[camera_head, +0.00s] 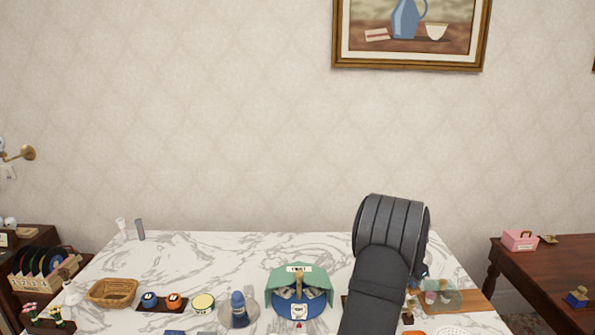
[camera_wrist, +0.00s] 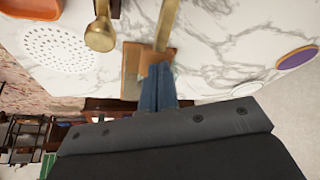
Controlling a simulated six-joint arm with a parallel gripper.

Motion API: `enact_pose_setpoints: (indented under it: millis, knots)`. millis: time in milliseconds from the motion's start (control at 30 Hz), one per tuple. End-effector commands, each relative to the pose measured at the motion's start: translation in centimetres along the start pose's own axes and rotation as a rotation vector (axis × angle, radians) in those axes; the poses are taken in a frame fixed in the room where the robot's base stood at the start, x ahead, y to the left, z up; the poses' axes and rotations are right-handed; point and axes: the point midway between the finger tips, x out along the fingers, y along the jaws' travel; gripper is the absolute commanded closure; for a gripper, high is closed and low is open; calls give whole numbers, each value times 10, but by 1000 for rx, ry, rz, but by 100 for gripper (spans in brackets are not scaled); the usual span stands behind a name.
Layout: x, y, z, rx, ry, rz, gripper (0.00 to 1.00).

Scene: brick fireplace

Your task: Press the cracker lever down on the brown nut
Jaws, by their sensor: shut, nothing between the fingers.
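In the wrist view, a brass bar (camera_wrist: 167,24), which looks like the cracker lever, runs from the top edge down to a brown block (camera_wrist: 132,58). A brass rod with a rounded knob (camera_wrist: 100,36) is left of it. My gripper (camera_wrist: 158,72) has blue fingers together and empty. Its tips overlap the brown block in the picture, just below the bar's lower end; I cannot tell whether they touch. I cannot make out the brown nut. In the head view my arm covers this area, and my gripper is hidden behind it.
A white perforated disc (camera_wrist: 58,50) and an orange dish (camera_wrist: 30,8) lie left of the brass parts. In the head view, a green-and-blue stand (camera_head: 284,306) is left of my arm, and a wooden board (camera_head: 472,301) is right. The marble table's back (camera_head: 210,248) is mostly clear.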

Motion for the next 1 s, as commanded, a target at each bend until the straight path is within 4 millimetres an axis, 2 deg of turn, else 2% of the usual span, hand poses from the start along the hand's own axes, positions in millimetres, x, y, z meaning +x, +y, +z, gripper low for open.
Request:
enact_pose_setpoints:
  millis: [333, 1000]
  knots:
    - [8, 2, 0, 0, -1, 1, 100]
    - [12, 3, 1, 0, -1, 2, 100]
